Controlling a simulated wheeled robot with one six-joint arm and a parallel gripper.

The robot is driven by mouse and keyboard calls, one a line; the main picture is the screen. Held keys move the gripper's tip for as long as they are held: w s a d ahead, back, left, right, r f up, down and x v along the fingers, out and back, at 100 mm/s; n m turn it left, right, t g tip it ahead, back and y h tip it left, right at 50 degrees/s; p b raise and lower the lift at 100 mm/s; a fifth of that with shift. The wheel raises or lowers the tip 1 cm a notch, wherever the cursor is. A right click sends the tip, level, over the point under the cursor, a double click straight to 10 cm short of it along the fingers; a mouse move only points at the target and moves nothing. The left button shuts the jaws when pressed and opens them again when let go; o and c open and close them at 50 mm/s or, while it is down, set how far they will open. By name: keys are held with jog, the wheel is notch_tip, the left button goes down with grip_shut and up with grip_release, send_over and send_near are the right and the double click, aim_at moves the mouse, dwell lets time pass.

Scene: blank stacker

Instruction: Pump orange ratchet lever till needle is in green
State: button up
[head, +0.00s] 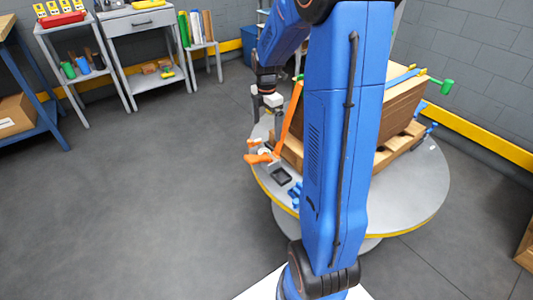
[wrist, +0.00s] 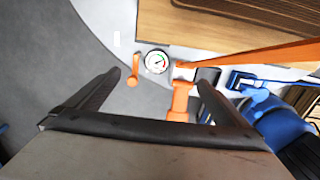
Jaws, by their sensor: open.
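A round gauge (wrist: 157,62) with a white face and green and red marks shows in the wrist view; its needle is too small to read surely. A broad orange lever (wrist: 180,102) lies just below and right of it, between my finger lines and nearer the right finger. A smaller orange handle (wrist: 134,70) stands left of the gauge. Orange lever parts (head: 259,158) also show at the table's left edge in the head view. My gripper (wrist: 160,84) is open with nothing between its fingers; in the head view it hangs (head: 268,103) above the orange parts.
A stack of brown boards (head: 404,105) stands on the round grey table (head: 425,185), with an orange strap (head: 289,112) sloping beside it. Blue clamp parts (wrist: 255,95) lie right of my gripper. The floor left of the table is clear.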

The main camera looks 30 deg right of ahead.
jog(key=shift+f, duration=2.3)
jog(key=shift+r, duration=0.1)
notch_tip(320, 180, up, 10)
jog(key=s+a+r+m+t, duration=0.2)
jog(key=s+a+r+m, duration=0.6)
jog(key=s+a, duration=0.4)
jog(key=s+a+m+t, duration=0.1)
jog(key=s+a+m, duration=0.2)
jog(key=s+m, duration=0.2)
jog(key=s+a+m+t, duration=0.1)
jog(key=s+a+m, duration=0.2)
jog(key=s, duration=0.8)
jog(key=shift+f+m+t, duration=0.2)
jog(key=shift+m+t, duration=0.2)
jog(key=shift+m, duration=0.8)
jog(key=shift+s, duration=0.1)
jog(key=shift+c, duration=0.3)
